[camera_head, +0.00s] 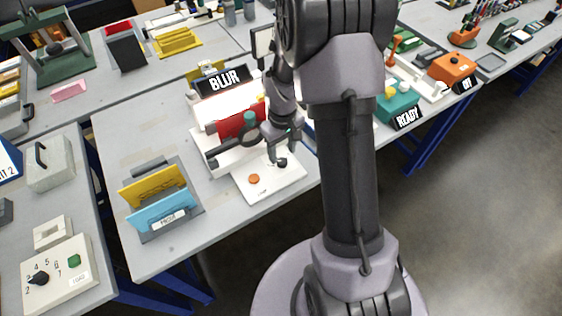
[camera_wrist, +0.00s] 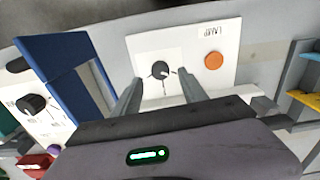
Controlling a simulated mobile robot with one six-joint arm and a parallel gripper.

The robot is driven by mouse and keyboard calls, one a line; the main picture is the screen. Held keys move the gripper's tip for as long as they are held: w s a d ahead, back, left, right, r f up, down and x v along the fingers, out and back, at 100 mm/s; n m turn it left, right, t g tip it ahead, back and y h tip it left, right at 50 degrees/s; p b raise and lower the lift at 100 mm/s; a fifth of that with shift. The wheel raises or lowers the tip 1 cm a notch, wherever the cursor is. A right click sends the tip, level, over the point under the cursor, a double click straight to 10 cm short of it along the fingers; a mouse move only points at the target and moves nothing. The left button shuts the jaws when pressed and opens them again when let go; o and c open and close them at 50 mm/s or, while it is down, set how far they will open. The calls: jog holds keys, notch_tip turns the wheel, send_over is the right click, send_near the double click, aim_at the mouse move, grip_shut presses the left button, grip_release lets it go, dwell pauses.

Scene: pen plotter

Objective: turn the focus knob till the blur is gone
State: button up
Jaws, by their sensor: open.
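My gripper (camera_head: 283,150) is open above a white panel (camera_head: 278,186) at the front of the white machine. In the wrist view my gripper (camera_wrist: 158,78) has its fingers on either side of a dark round knob (camera_wrist: 160,69), apart from it. The knob (camera_head: 281,162) shows in the head view just below the fingers. The panel also bears an orange button (camera_head: 253,179) and a label (camera_wrist: 209,30) that seems to read "LAMP". I cannot tell whether this is the focus knob. A black sign (camera_head: 223,82) behind the machine reads "BLUR".
A rack with yellow and blue plates (camera_head: 158,203) stands left of the panel. A blue plate (camera_wrist: 70,83) stands left of the fingers in the wrist view, with another knob (camera_wrist: 33,104) beyond.

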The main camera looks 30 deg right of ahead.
aim_at(282, 161)
notch_tip(282, 161, down, 4)
jog(key=shift+b, duration=0.5)
grip_shut()
jog(key=shift+m, duration=0.3)
jog(key=m+b, duration=0.1)
jog(key=m, duration=0.4)
jog(key=shift+m, duration=0.4)
jog(key=m+b, duration=0.1)
jog(key=m, duration=0.4)
jog(key=shift+m, duration=0.3)
